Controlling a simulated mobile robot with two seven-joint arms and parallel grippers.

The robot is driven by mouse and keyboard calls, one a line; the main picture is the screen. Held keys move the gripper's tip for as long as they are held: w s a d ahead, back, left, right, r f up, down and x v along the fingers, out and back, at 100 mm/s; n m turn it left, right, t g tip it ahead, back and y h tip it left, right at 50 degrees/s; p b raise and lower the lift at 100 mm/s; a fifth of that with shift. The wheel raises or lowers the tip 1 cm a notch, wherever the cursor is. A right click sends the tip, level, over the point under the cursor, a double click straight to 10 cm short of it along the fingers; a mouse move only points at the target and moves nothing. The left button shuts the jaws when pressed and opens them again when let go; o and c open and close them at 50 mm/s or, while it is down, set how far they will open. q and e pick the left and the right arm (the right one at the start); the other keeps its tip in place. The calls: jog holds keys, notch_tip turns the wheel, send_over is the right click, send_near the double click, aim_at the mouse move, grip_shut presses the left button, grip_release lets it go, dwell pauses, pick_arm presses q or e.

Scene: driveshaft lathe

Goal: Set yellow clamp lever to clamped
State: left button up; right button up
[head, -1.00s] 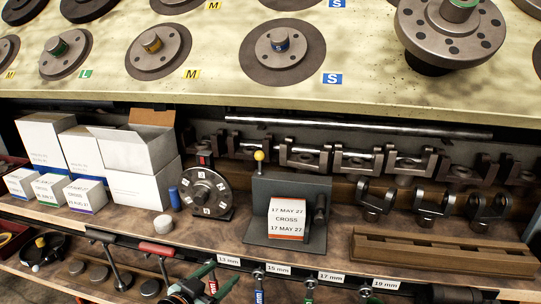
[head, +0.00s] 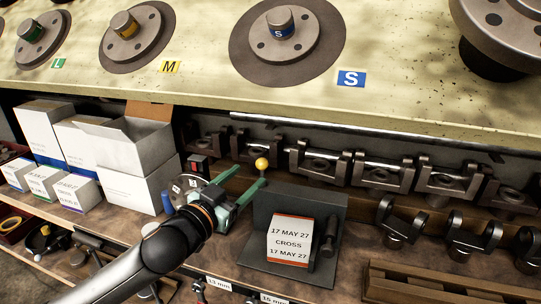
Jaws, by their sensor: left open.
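The clamp lever is a thin upright rod with a yellow ball knob (head: 262,164) at the left back edge of a dark grey fixture (head: 329,207) in the head view. My left gripper (head: 250,182) is open. Its two green fingers point up and right, with their tips just left of and below the yellow knob. I cannot tell whether a finger touches the lever. Most of the rod below the knob is hard to make out. The right gripper is not in view.
A white and orange box (head: 289,241) marked CROSS stands in the fixture. Behind my gripper is a round numbered dial (head: 184,187), partly hidden. White boxes (head: 130,160) stand at left, a brown slotted rack (head: 420,285) at lower right. Metal yokes (head: 380,171) line the back.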

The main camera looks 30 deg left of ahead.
aim_at(262, 173)
pick_arm(q)
jog(key=w+p, duration=0.1)
jog(key=w, duration=0.9)
jog(key=shift+w+a+p, duration=0.2)
jog(key=shift+w+p, duration=0.15)
jog(key=shift+p, duration=0.05)
grip_shut()
dwell(1.0)
